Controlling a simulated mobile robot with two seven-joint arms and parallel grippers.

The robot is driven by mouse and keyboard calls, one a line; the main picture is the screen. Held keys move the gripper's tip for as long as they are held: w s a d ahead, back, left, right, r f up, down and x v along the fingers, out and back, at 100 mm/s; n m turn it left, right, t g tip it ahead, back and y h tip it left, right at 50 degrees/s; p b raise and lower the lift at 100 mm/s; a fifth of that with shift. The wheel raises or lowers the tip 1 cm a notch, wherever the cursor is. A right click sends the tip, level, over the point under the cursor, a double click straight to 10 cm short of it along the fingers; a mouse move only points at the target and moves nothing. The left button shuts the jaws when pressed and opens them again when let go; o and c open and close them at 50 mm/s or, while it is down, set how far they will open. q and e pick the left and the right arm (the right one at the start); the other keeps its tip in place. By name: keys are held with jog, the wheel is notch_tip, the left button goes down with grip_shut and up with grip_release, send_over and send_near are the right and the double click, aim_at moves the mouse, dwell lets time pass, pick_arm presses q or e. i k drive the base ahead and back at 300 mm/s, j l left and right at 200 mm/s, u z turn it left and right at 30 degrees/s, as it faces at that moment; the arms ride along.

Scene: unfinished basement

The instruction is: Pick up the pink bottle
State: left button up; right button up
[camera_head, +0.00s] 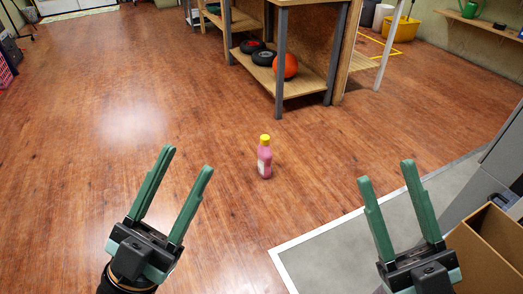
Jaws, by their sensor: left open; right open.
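The pink bottle (265,161) has a yellow cap and a pale label. It stands upright on the wooden floor in the middle of the head view. My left gripper (190,160) is open and empty, to the left of the bottle and apart from it. My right gripper (386,171) is open and empty, to the right of the bottle and apart from it. Nothing hides the bottle.
A wooden workbench (310,82) with grey legs stands behind the bottle, with an orange ball (286,66) and dark wheels (263,57) on its lower shelf. A grey mat (335,252) and a cardboard box (487,250) are at the right. The floor at left is clear.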

aim_at(265, 155)
jog(key=i+j, duration=0.2)
jog(key=i, duration=0.35)
jog(key=i+j, duration=0.2)
jog(key=i, duration=0.3)
jog(key=i+j+u, duration=0.1)
jog(key=i+u, duration=0.15)
jog(key=i, duration=0.2)
jog(key=i+u, duration=0.25)
jog(key=i, duration=0.15)
jog(key=i+l+u, duration=0.35)
jog(key=i, duration=0.2)
